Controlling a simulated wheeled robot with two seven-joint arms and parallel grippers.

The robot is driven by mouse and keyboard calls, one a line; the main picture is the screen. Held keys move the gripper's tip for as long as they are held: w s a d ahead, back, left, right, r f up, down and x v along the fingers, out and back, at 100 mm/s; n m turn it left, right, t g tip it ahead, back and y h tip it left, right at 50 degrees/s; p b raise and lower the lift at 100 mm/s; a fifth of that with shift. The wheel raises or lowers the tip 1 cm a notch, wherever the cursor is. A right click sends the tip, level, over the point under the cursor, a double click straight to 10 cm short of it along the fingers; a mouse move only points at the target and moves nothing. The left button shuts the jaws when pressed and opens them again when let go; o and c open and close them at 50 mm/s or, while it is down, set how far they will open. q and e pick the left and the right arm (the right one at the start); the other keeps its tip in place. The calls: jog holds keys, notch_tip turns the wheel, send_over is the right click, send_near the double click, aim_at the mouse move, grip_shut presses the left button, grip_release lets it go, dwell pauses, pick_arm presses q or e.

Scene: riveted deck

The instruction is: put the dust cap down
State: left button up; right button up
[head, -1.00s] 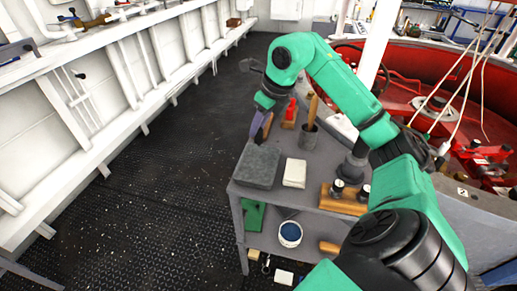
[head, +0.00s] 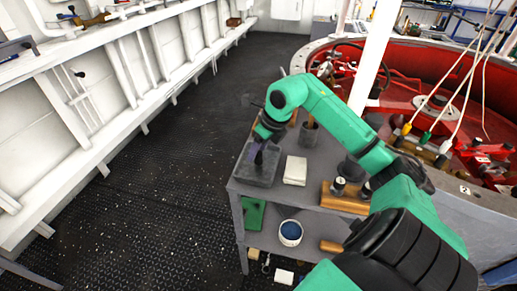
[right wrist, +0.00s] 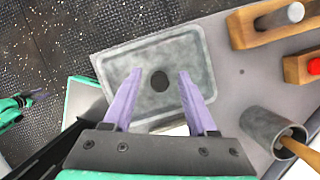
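The dust cap (right wrist: 159,81) is a small dark round disc. In the right wrist view it shows against the floor of a shallow grey tray (right wrist: 196,50), near its middle. My right gripper (right wrist: 154,82) has its two purple fingers spread apart, with the cap between and beyond the tips in the picture. The fingers do not touch it. In the head view my right gripper (head: 265,158) is over the tray (head: 248,173) at the near left of the bench top, and the cap cannot be made out there.
A grey mug (right wrist: 276,128) with a wooden handle in it and wooden blocks (right wrist: 266,24) stand beyond the tray. A pale block (head: 295,170) lies to its right. A wooden rack (head: 343,199) with dark knobs is further right. Dark open floor is at left.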

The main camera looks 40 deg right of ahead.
jog(key=shift+r, duration=0.35)
jog(key=v, duration=1.1)
jog(key=shift+s+r+b, duration=0.25)
jog(key=shift+b, duration=0.15)
